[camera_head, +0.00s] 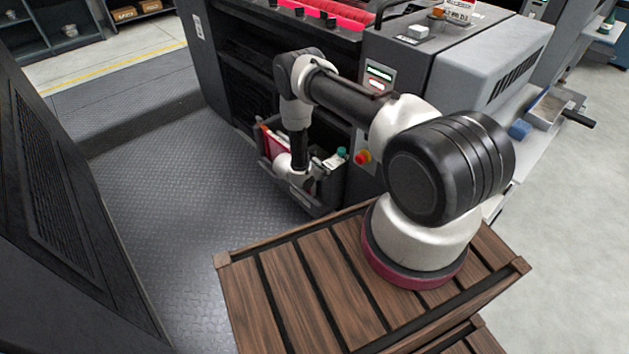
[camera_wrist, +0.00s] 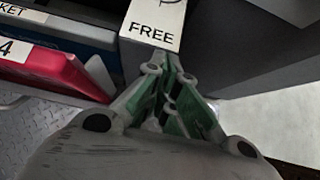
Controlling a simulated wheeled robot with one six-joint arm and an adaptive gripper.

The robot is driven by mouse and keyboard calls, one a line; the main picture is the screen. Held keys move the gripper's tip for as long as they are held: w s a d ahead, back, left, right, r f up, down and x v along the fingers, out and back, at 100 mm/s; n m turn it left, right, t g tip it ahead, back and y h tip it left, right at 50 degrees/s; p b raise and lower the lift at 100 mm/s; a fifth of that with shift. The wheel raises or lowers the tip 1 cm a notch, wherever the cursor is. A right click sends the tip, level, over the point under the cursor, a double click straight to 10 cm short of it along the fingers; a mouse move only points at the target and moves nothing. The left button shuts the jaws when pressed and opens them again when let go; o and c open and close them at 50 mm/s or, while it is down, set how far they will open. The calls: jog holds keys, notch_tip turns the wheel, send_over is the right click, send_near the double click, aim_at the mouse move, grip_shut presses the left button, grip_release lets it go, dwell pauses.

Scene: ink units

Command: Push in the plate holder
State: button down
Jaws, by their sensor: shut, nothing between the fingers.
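My gripper (camera_wrist: 165,78) is shut and empty in the wrist view, its green-padded fingers together at a white label reading "FREE" (camera_wrist: 152,32). I cannot tell whether the fingertips touch it. I cannot tell for certain that this is the plate holder.
In the wrist view a red part marked "4" (camera_wrist: 60,72) and a blue part (camera_wrist: 75,33) lie left of the fingers. The grey machine (camera_head: 400,60) stands behind the holder, with a red button (camera_head: 362,157) right of it. Patterned metal floor (camera_head: 160,200) is clear to the left.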

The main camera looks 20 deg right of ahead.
aim_at(339, 163)
jog(key=w+d, duration=0.1)
jog(key=d, duration=0.2)
jog(key=w+d, duration=0.1)
jog(key=d, duration=0.2)
jog(key=w+d, duration=0.1)
jog(key=d, duration=0.2)
jog(key=shift+d, duration=0.1)
dwell(0.3)
